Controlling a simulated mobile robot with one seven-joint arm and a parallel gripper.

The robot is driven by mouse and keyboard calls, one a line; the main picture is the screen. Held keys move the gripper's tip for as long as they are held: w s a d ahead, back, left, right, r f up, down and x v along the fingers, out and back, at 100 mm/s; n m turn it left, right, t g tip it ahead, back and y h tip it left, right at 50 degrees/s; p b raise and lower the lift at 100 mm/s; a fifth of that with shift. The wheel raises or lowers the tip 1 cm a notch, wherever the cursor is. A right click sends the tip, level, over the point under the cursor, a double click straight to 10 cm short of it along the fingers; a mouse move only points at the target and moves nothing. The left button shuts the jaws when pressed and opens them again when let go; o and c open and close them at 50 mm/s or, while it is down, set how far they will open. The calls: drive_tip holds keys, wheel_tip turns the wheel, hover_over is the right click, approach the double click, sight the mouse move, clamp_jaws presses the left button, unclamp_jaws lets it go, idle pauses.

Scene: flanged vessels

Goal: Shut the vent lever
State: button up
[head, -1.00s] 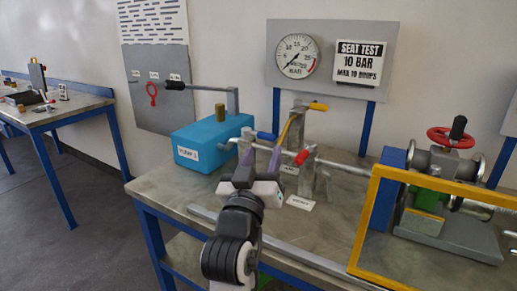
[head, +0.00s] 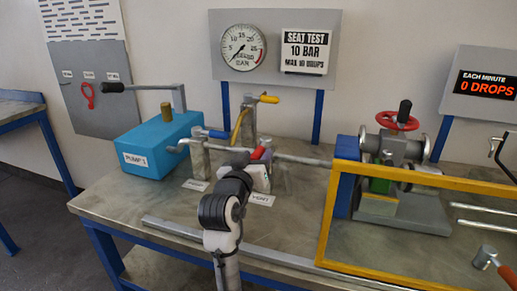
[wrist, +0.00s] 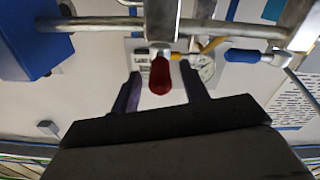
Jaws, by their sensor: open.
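The vent lever has a red handle (head: 261,152) on a metal valve post, above a label reading VENT (head: 262,199). In the head view my gripper (head: 250,168) is right at this handle and partly hides it and the post. In the wrist view the red handle (wrist: 160,77) points down from its metal stem, between my two open fingers (wrist: 161,92). A gap shows on each side, so the fingers do not seem to touch it. The blue pump box (head: 160,145) and the pressure gauge (head: 243,46), needle low on the scale, stand behind.
A blue-handled lever (head: 217,134) is close on the left, a yellow-handled one (head: 268,98) behind. Horizontal pipe (head: 302,160) runs right to a flanged valve with red handwheel (head: 397,121). A yellow frame (head: 325,215) stands in front of it. A display reads 0 DROPS (head: 487,85).

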sight(259, 152)
drive_tip(key=shift+x, duration=1.55)
drive_tip(key=shift+c, duration=0.3)
clamp_jaws()
